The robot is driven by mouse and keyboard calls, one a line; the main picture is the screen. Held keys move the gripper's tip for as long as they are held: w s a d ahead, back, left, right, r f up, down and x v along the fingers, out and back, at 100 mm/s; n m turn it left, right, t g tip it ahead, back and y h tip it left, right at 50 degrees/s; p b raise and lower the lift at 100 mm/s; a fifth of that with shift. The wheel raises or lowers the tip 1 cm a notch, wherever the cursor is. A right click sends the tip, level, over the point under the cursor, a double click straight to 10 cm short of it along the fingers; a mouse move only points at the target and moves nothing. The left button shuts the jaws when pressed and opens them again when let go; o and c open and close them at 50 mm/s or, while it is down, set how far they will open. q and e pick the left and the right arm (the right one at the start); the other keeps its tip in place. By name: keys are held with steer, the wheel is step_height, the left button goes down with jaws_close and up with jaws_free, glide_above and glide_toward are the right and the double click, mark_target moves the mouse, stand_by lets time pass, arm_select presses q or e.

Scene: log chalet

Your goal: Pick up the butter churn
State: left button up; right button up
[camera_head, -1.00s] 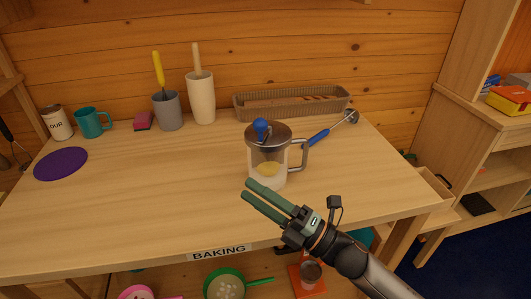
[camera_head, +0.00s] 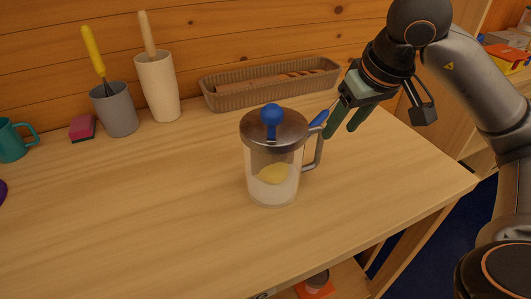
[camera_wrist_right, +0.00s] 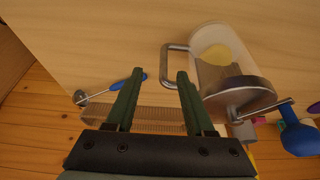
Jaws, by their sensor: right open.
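The butter churn is a clear jar (camera_head: 272,185) with a metal lid, a blue crank knob, a metal side handle and something yellow inside. It stands upright on the table, right of centre in the head view. It also shows in the right wrist view (camera_wrist_right: 215,62), tilted, with its handle just past the fingertips. My right gripper (camera_head: 343,129) is open and empty, to the right of the churn near its handle, fingers pointing down. In the right wrist view the spread fingers (camera_wrist_right: 160,82) have the handle near the right finger. My left gripper is not in view.
A ladle with a blue handle (camera_wrist_right: 128,82) lies beside the gripper's left finger in the wrist view. A long basket (camera_head: 225,98) is at the back. A grey cup (camera_head: 118,118), a cream cup (camera_head: 157,88), a sponge (camera_head: 82,128) and a teal mug (camera_head: 12,140) stand left. The front table is clear.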

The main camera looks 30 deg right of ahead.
mark_target(321, 148)
steer(key=b+x, duration=0.1)
steer(key=x, duration=0.6)
steer(key=b+x, duration=0.1)
steer(key=x, duration=0.3)
steer(key=shift+w+a+f+b, duration=0.1)
steer(key=shift+w+a+b, duration=0.2)
steer(key=shift+a, duration=0.1)
steer(key=shift+w+f, duration=0.1)
steer(key=shift+f, duration=0.1)
steer(key=shift+c, duration=0.2)
jaws_close()
stand_by(0.4)
steer(key=shift+r, duration=0.15)
